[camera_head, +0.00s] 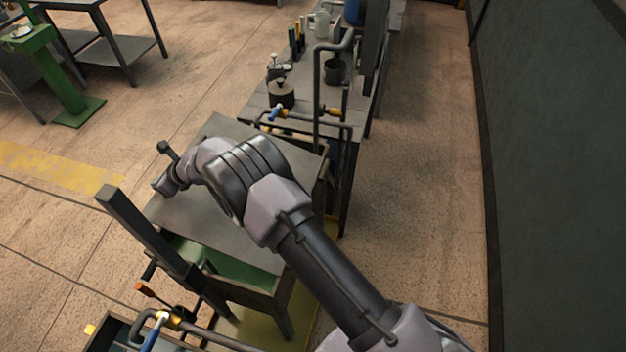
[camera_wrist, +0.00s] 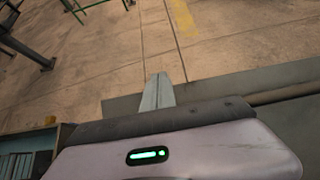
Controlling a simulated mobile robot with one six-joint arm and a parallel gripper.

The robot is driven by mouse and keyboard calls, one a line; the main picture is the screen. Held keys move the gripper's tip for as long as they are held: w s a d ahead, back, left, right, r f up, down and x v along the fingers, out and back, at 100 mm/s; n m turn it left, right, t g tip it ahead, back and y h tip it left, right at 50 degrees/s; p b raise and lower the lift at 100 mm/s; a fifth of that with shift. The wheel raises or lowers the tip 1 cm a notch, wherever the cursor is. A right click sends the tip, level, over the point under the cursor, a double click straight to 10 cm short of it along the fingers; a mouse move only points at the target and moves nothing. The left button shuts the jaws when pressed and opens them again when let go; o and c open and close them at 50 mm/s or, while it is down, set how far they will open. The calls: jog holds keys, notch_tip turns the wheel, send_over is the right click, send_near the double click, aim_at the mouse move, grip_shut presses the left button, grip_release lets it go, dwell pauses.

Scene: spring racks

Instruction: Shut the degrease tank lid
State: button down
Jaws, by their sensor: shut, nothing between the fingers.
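The degrease tank (camera_head: 285,295) is a dark box on legs with a green inside, in the middle of the head view. Its flat grey lid (camera_head: 215,225) lies over most of the top. Green inner wall shows below the lid's near edge, so a gap is visible there; the exact tilt is hard to judge. My gripper (camera_head: 160,185) is at the lid's left side, small and partly hidden by my wrist. In the wrist view my gripper (camera_wrist: 158,80) has its fingers together and empty, in front of a grey strip (camera_wrist: 225,92) that looks like the lid. Contact cannot be told.
A dark upright post (camera_head: 140,230) stands at the tank's near left. Pipes with a blue-handled valve (camera_head: 155,335) are in front. A workbench (camera_head: 258,100) with pots and bottles adjoins behind. A green stand (camera_head: 65,85) is far left. Floor is clear left and right.

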jog(key=f+b, duration=0.3)
jog(key=f, duration=0.1)
jog(key=a+f+b, duration=0.1)
jog(key=f+b, duration=0.2)
jog(key=f, duration=0.1)
jog(key=w+a+f+b, duration=0.1)
jog(key=f+b, duration=0.2)
jog(key=f, duration=0.1)
jog(key=shift+a+f, duration=0.2)
jog(key=shift+f, duration=0.1)
jog(key=p, duration=0.2)
send_near(187, 198)
jog(key=x, duration=0.5)
jog(key=shift+a, duration=0.1)
